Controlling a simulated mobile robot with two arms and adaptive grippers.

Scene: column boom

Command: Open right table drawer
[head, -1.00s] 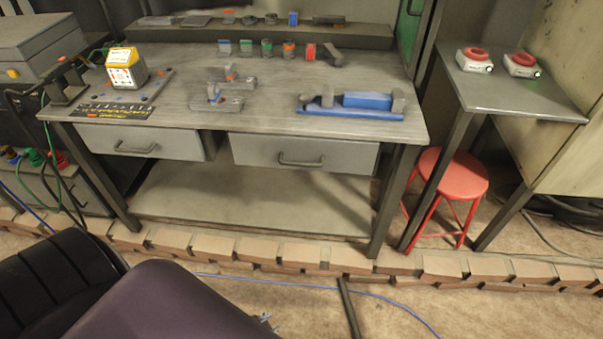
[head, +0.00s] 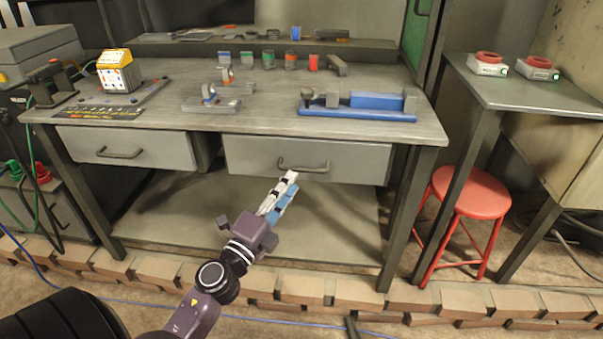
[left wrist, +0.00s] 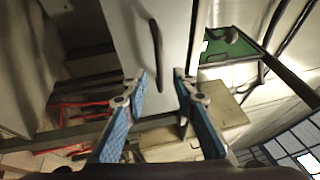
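The right table drawer (head: 350,166) has a grey front under the table top, and I see no clear gap at its front. Its dark bar handle (head: 303,168) is at the middle of the front. My left gripper (head: 289,183) is just in front of the handle and below it. In the left wrist view my left gripper (left wrist: 160,76) is open, its two blue fingers apart. There the handle (left wrist: 156,45) lies ahead between the fingertips, with the drawer front (left wrist: 125,25) behind it. I cannot tell if they touch. My right gripper is not in view.
The left drawer (head: 125,148) is beside it. The table top (head: 250,120) holds a blue vise (head: 375,101), a yellow-and-white box (head: 118,72) and several small parts. A red stool (head: 470,191) stands to the right. A row of bricks (head: 300,289) lies on the floor before the table.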

